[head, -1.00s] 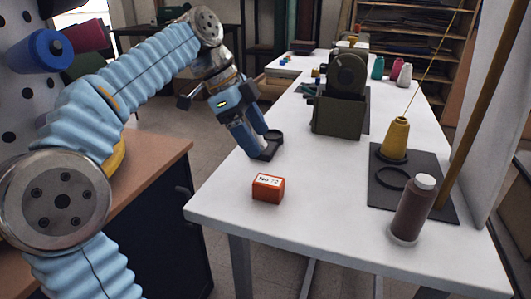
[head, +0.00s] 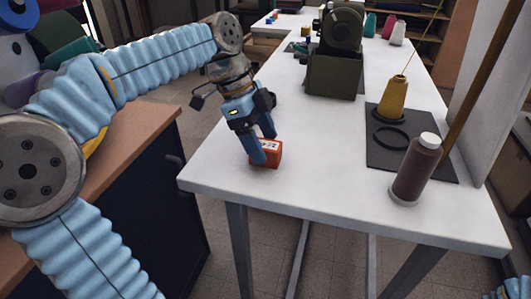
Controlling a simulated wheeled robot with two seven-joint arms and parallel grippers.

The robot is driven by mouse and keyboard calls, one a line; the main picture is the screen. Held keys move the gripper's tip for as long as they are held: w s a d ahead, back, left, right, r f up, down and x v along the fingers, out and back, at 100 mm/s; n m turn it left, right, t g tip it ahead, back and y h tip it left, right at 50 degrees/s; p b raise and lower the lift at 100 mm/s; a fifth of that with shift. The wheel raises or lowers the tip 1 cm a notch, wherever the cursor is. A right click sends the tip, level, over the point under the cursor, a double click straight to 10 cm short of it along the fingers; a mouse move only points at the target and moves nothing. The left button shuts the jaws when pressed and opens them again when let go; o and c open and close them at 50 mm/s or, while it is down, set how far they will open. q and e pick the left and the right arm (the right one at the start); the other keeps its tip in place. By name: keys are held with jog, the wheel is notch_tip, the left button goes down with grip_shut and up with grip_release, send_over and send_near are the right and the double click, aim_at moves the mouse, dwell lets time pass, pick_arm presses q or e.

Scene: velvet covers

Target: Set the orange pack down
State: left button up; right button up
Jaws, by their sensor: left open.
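The small orange pack (head: 273,158) has a white label on top. It appears to rest upright on the white table (head: 320,150), near its front left edge. My left gripper (head: 264,146) comes down over the pack from the upper left and is open. One finger is in front of the pack's left side. The other is behind it and partly hidden, so I cannot tell whether either finger touches the pack. My right gripper is out of view.
A green machine (head: 337,70) stands farther back on the table. A yellow thread cone (head: 393,98) and a black ring (head: 391,138) are on a dark mat (head: 440,165) at right. The table's front middle is clear.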

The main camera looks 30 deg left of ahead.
pick_arm(q)
jog(key=shift+x, duration=1.05)
jog(key=shift+c, duration=0.4)
jog(key=c, duration=1.1)
jog(key=shift+o, duration=0.2)
jog(key=shift+r, duration=0.1)
